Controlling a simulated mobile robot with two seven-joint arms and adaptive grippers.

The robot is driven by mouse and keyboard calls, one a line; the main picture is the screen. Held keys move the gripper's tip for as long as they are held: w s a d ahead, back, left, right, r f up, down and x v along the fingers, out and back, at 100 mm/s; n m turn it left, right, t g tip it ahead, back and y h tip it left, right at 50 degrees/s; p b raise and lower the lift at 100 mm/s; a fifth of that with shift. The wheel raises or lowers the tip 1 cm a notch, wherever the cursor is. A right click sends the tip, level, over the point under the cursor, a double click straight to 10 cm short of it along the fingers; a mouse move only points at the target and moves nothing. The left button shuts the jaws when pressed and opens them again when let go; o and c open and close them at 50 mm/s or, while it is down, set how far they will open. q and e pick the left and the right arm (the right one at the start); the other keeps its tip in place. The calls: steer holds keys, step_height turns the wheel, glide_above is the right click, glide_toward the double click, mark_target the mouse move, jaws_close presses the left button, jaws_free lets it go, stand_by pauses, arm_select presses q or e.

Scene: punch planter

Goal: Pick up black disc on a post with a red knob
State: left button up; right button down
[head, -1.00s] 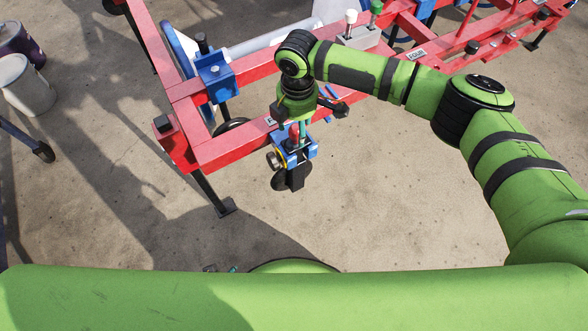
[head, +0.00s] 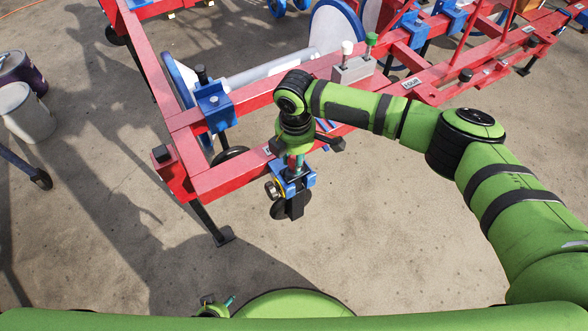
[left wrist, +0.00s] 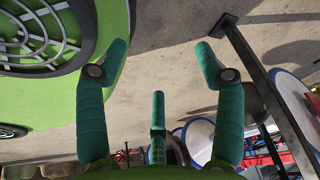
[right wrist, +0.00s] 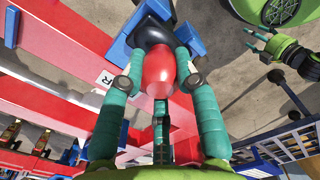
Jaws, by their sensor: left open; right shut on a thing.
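The red knob (right wrist: 158,74) shows in the right wrist view between the teal fingers of my right gripper (right wrist: 160,62), which is shut on it. A rounded black part (right wrist: 154,30) lies just beyond the knob, within a blue bracket (right wrist: 119,50). In the head view a black disc (head: 279,210) hangs below the blue bracket (head: 296,180), under my right gripper (head: 294,160). The post is mostly hidden by the bracket and fingers. My left gripper (left wrist: 161,52) is open and empty in the left wrist view.
The red frame (head: 222,178) runs behind and left of the bracket, with a blue block (head: 214,104) at its corner. A black leg (head: 211,222) stands on the ground. A white bucket (head: 26,113) is at far left. Bare concrete (head: 400,230) lies in front.

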steer(key=shift+w+r, duration=0.15)
steer(key=shift+r, duration=0.75)
arm_select(q)
steer(key=shift+g, duration=0.5)
steer(key=s, duration=0.2)
steer(key=s+p, duration=0.1)
steer(key=s, duration=0.1)
steer(key=shift+s+d+r, duration=0.1)
steer(key=shift+r, duration=0.1)
arm_select(e)
steer(key=s+d, duration=0.4)
steer(key=s, duration=0.4)
steer(key=s+d, duration=0.5)
steer(key=s, duration=0.2)
steer(key=shift+s, duration=0.35)
arm_select(q)
steer(key=shift+r+p, duration=0.1)
steer(key=shift+p, duration=0.2)
steer(key=shift+a+r+p, duration=0.5)
arm_select(e)
steer(key=shift+r, duration=0.1)
arm_select(q)
steer(key=shift+r, duration=0.1)
